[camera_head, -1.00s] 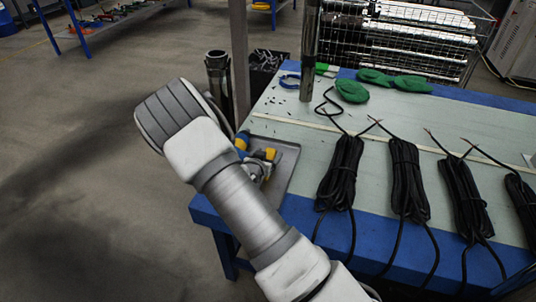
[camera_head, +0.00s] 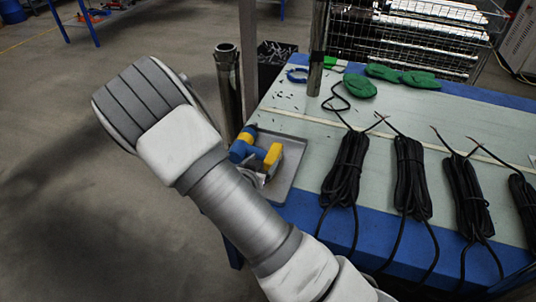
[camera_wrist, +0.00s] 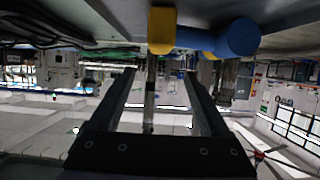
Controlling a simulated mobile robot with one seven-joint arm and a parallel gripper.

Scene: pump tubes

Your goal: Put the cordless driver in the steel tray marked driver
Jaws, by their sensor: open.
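The cordless driver (camera_head: 243,147), blue with yellow parts, lies in a grey steel tray (camera_head: 284,187) at the left corner of the table. My arm covers the tray's lower left part, and I can read no marking on it. In the wrist view, which looks upside down, the blue and yellow driver (camera_wrist: 205,40) shows at the top edge, beyond my fingertips and apart from them. My gripper (camera_wrist: 160,78) is open, with nothing between its fingers. In the head view my gripper is hidden behind my own arm.
Several black cable bundles (camera_head: 409,178) lie along the table right of the tray. Green gloves (camera_head: 385,78) and a steel pump tube (camera_head: 318,50) are farther back. Another upright tube (camera_head: 228,85) stands beside the table's left edge.

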